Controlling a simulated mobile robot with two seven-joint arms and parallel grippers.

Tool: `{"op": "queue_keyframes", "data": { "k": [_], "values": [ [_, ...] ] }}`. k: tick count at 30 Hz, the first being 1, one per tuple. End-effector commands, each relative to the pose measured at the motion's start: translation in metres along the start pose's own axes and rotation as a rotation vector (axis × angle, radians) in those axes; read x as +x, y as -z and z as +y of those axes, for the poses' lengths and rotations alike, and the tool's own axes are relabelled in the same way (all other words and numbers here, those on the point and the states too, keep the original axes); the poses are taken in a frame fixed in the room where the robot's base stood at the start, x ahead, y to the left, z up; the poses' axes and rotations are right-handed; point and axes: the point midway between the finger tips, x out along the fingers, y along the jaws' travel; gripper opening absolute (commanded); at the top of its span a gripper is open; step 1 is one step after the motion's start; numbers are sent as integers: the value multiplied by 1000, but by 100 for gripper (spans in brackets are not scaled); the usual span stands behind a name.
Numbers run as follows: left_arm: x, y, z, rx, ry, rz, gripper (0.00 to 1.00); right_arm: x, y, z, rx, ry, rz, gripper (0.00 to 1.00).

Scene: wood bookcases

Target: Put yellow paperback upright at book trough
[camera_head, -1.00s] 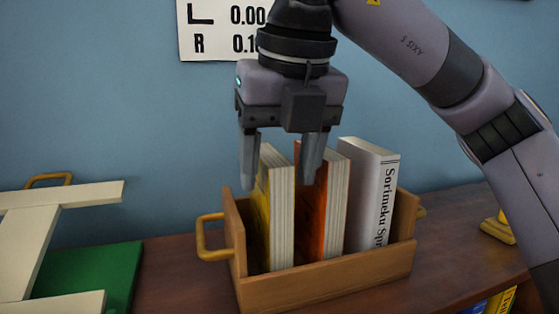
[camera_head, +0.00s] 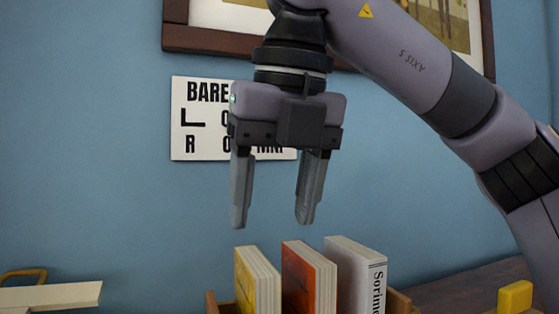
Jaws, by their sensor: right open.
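The yellow paperback (camera_head: 246,284) stands upright at the left end of the wooden book trough (camera_head: 398,303), beside an orange-red book (camera_head: 297,280) and a white-grey book (camera_head: 350,272). The lower parts of the books and most of the trough are cut off by the bottom of the picture. My right gripper (camera_head: 272,222) is open and empty, above the yellow and orange-red books and clear of their tops. My left gripper is out of view.
A blue wall with a white sign (camera_head: 200,120) and a framed picture (camera_head: 178,38) is behind. A cream board (camera_head: 50,296) and a yellow handle (camera_head: 25,274) show at the lower left. A yellow object (camera_head: 515,297) stands at the lower right.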

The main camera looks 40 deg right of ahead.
Motion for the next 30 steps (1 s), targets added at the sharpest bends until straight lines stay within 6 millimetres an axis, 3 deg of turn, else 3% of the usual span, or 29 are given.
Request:
{"op": "queue_keyframes", "data": {
  "k": [3,12,30],
  "values": [
    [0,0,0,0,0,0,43,-16,0,0,3,-1,-5,61],
    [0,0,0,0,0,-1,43,-35,0,0,1,0,-1,61],
    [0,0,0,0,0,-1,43,-36,0,0,1,-1,0,61]
  ]
}}
